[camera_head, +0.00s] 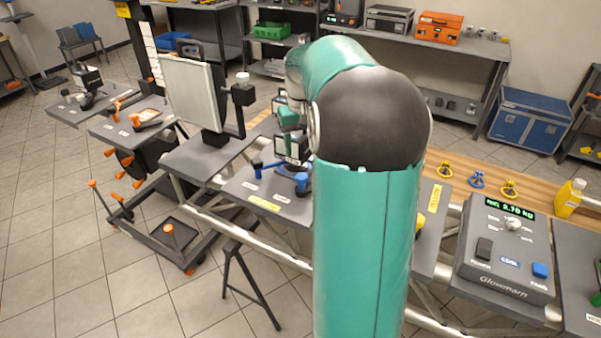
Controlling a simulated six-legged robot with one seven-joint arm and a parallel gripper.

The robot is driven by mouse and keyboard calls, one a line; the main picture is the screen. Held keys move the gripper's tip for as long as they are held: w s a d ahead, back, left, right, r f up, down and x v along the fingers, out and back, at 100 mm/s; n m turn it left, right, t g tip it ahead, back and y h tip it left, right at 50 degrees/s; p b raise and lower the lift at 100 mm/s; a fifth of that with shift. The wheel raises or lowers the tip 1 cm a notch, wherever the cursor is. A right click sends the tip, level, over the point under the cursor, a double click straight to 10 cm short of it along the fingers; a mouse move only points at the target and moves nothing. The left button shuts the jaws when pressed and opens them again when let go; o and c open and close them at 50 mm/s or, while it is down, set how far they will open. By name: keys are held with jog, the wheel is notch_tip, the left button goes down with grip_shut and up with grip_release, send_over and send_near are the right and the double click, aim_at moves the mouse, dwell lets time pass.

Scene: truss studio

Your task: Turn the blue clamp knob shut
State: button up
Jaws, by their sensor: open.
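A blue clamp with a blue knob (302,183) sits on a grey plate (238,187) in the middle of the view, left of my teal arm. A blue bar or handle (268,164) reaches out to its left. My gripper (291,158) is just above and behind the blue parts, small and partly hidden by my arm. It is open, and I see nothing held in it. I cannot tell whether it touches the knob, or how far the knob is turned.
My arm covers the centre. A flat white panel (192,92) stands at left. Yellow and blue knobs (477,179) lie on the wooden bench, right of my arm. A grey control box (507,246) and a yellow bottle (569,198) are farther right. Open tiled floor lies at lower left.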

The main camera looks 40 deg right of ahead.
aim_at(302, 176)
notch_tip(302, 176, down, 10)
jog(key=shift+w+r, duration=0.1)
jog(key=shift+r, duration=0.1)
grip_shut()
